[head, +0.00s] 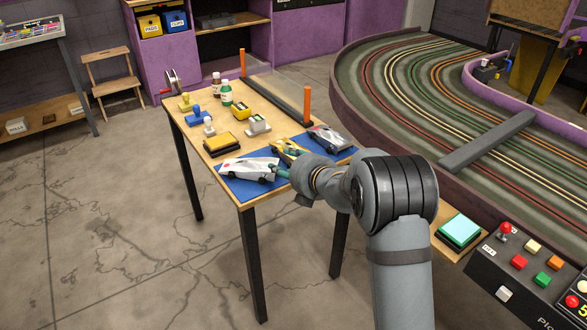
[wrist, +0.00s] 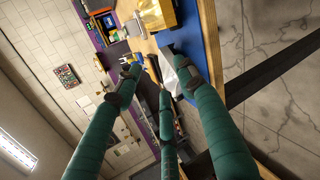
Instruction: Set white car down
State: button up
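The white race car (head: 247,169) is at the near left end of the blue mat (head: 232,189) on the wooden table. It looks level, on or just above the mat. My gripper (head: 281,172) is at the right end of the white car, its green fingers close to the body. In the wrist view the three green fingers of my gripper (wrist: 150,72) reach forward, and part of the white car (wrist: 181,78) shows between the middle and right ones. Finger contact is unclear. A yellow car (head: 287,146) and a grey car (head: 328,139) are on the mat, the yellow one partly hidden.
A yellow-topped pad (head: 222,144), stamps (head: 195,115) and bottles (head: 226,93) stand on the table behind the mat. Two orange posts (head: 307,106) rise at its far side. The slot track (head: 430,90) curves to the right. Floor is free on the left.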

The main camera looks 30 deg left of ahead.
jog(key=v, duration=0.5)
jog(key=shift+s+d, duration=0.1)
jog(key=shift+c, duration=0.2)
dwell(1.1)
